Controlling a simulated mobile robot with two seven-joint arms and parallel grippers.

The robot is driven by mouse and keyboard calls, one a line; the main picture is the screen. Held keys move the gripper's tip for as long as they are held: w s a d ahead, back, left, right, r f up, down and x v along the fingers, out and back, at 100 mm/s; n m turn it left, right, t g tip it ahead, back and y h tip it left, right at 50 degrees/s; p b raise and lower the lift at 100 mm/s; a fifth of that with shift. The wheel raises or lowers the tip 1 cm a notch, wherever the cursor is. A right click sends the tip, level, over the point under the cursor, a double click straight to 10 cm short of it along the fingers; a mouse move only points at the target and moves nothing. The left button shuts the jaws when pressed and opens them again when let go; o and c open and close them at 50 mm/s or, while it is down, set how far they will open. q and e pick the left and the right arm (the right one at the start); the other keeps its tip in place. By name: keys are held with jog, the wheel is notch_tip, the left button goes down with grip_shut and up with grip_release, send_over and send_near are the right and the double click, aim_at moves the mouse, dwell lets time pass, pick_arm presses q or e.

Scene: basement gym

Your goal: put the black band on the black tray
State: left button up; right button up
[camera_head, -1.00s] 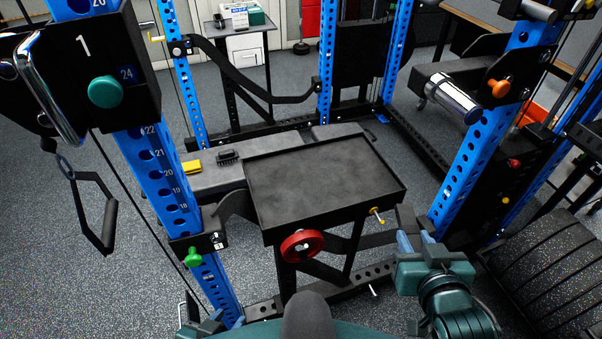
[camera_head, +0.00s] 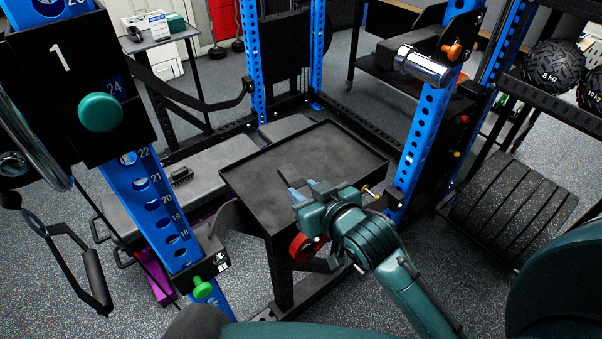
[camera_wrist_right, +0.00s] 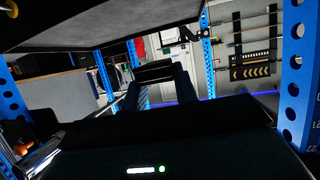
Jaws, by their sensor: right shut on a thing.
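The black tray (camera_head: 250,206) is a shallow rimmed tray on a stand in the middle of the head view. My right gripper (camera_head: 291,188) is over its front right part, shut on a small dark piece, the black band (camera_head: 289,172). In the right wrist view the band (camera_wrist_right: 154,71) sits between the blue fingertips. A dark flat panel, apparently the tray (camera_wrist_right: 80,32), fills the upper left there. The head view shows the band against the tray floor; whether they touch I cannot tell. My left gripper is not in view.
A black brush (camera_head: 181,177) lies on the grey bench (camera_head: 215,157) left of the tray. Blue rack posts (camera_head: 160,205) (camera_head: 425,130) stand on both sides. A red knob (camera_head: 304,246) and a yellow-tipped pin (camera_head: 367,191) project at the tray's front. The visible tray floor is otherwise clear.

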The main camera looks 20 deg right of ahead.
aim_at(293, 174)
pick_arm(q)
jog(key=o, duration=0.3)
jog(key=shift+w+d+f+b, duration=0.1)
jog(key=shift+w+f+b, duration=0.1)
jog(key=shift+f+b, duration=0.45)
pick_arm(e)
jog(key=shift+n+y, duration=0.7)
jog(key=w, duration=0.4)
jog(key=w+a, duration=0.1)
jog(key=w, duration=0.1)
jog(key=shift+w+f, duration=0.15)
jog(key=shift+f, duration=0.2)
pick_arm(q)
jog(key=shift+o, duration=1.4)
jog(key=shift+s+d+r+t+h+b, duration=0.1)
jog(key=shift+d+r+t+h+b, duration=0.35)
jog(key=shift+b, duration=0.55)
pick_arm(e)
jog(key=w+d+r, duration=0.1)
jog(key=w+d, duration=0.2)
jog(key=w, duration=0.3)
jog(key=shift+g, duration=0.3)
notch_tip(293, 174, down, 5)
jog(key=shift+w, duration=0.1)
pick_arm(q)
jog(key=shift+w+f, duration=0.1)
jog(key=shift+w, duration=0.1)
pick_arm(e)
jog(key=shift+f, duration=2.25)
